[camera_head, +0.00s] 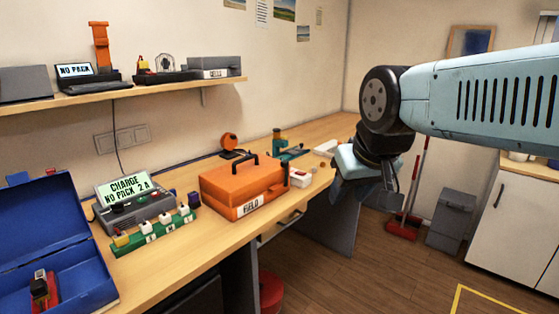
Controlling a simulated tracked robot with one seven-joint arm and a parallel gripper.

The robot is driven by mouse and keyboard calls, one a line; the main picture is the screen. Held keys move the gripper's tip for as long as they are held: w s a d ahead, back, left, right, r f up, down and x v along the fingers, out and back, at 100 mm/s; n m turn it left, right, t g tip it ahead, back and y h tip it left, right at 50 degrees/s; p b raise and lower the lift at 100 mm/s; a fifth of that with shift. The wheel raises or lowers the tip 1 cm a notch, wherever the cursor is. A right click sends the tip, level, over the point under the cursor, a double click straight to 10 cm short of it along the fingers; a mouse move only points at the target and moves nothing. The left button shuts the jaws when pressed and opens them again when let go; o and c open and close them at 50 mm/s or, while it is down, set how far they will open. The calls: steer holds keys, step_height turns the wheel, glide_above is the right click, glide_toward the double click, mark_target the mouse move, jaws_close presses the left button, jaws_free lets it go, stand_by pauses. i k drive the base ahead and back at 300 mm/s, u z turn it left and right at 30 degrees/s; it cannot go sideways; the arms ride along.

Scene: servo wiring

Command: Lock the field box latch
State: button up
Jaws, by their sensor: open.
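The orange field box (240,189) sits on the wooden bench, with a white FIELD label on its front and a dark handle on top. Its lid looks shut.
Left of the box are a charger (135,208), a green strip (155,231) with several blocks, and an open blue case (50,245). A small white box (300,177) stands close at its right. A shelf (140,92) runs above.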

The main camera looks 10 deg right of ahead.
mark_target(284, 164)
steer(key=z, duration=0.05)
steer(key=i, duration=1)
steer(key=u, duration=0.05)
